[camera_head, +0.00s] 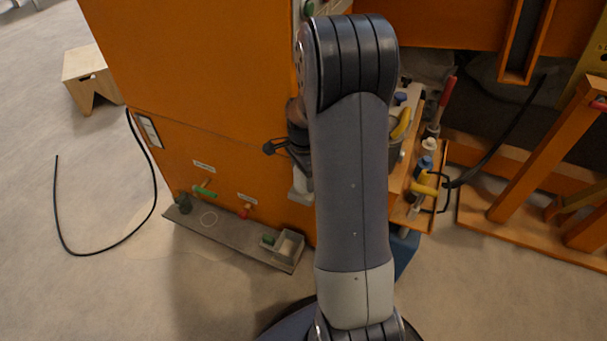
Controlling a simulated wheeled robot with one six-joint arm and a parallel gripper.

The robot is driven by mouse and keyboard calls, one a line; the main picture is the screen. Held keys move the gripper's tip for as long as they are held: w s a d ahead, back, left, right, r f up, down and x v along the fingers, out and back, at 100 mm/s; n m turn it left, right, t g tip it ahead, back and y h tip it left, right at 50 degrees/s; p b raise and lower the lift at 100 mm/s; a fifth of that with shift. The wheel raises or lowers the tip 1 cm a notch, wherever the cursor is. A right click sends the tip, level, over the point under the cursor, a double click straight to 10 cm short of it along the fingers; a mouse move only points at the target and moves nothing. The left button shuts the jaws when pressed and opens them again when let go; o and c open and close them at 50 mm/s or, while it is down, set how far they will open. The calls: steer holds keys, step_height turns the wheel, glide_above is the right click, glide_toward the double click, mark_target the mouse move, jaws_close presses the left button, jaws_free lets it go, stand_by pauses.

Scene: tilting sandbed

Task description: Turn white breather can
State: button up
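My arm fills the middle of the camera_head view. My gripper (274,148) shows as small dark fingers left of the arm, in front of the orange cabinet wall. The gap between the fingers is too small and dark to judge. I cannot pick out the white breather can with certainty. A pale grey-white piece (300,188) shows just below the gripper, partly hidden by my arm; I cannot tell what it is. I see no clear contact between the gripper and it.
An orange tool tray (400,212) with bottles is right of my arm. A black cable (66,235) lies on the left floor.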

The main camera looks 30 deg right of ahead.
steer(key=c, duration=0.5)
steer(key=shift+c, duration=0.2)
steer(key=shift+n, duration=0.4)
steer(key=n+p, duration=0.1)
steer(key=n, duration=0.1)
steer(key=shift+s+n, duration=0.1)
steer(key=shift+n, duration=0.3)
steer(key=n+p, duration=0.1)
steer(key=n, duration=0.3)
steer(key=shift+s+n+p, duration=0.1)
steer(key=shift+n+p, duration=0.2)
steer(key=n+p, duration=0.1)
steer(key=n, duration=0.4)
steer(key=shift+d, duration=0.15)
steer(key=n, duration=0.5)
steer(key=shift+d+n+p, duration=0.1)
steer(key=shift+n+p, duration=0.2)
steer(key=shift+p, duration=0.05)
